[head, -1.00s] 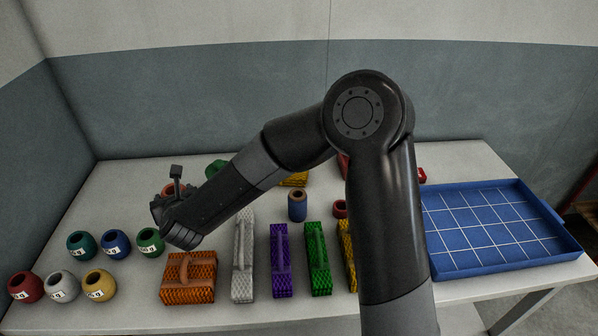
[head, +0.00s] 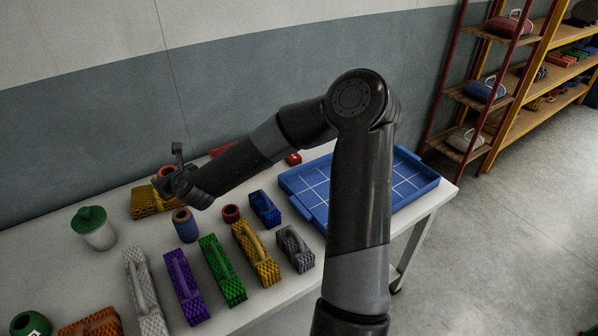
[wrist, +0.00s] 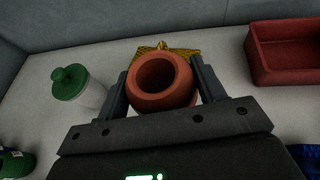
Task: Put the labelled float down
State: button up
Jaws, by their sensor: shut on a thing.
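My gripper (wrist: 158,85) is shut on an orange-brown float (wrist: 178,98), a round hollow piece with its open mouth facing the wrist camera. A finger stands on each side of it. No label shows on the side I see. In the head view the float (head: 167,171) shows only as a small reddish patch at my gripper (head: 172,181), mostly hidden by it. It appears over the back of the table, near a yellow netted block (head: 150,203); its height above the table is hard to tell.
A blue gridded tray (head: 296,189) lies at the table's right. A red tray (wrist: 290,72) stands right of the float. A green-lidded jar (head: 97,232) stands left. Several netted blocks, including a purple one (head: 184,285), line the front. A blue-brown cylinder (head: 184,224) stands near my gripper.

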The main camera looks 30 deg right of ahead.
jog(key=s+d+r+m+h, duration=0.15)
jog(key=s+d, duration=0.25)
jog(key=d, duration=1.3)
jog(key=s+d+m+h, duration=0.1)
jog(key=s+d+h, duration=0.15)
jog(key=d, duration=1.35)
jog(key=s+d+r+m+h, duration=0.1)
jog(key=s+d+m+h, duration=0.15)
jog(key=s+d, duration=2.1)
jog(key=w+a+f, duration=0.1)
jog(key=w+f, duration=0.2)
jog(key=f, duration=0.1)
jog(key=w+a+f, duration=0.2)
jog(key=w+f, duration=0.1)
jog(key=w, duration=0.1)
jog(key=w+a+f, duration=0.1)
jog(key=w+f, duration=0.2)
jog(key=f, duration=0.1)
jog(key=shift+w+a+f, duration=0.2)
jog(key=shift+a+f, duration=0.05)
jog(key=shift+f, duration=2.1)
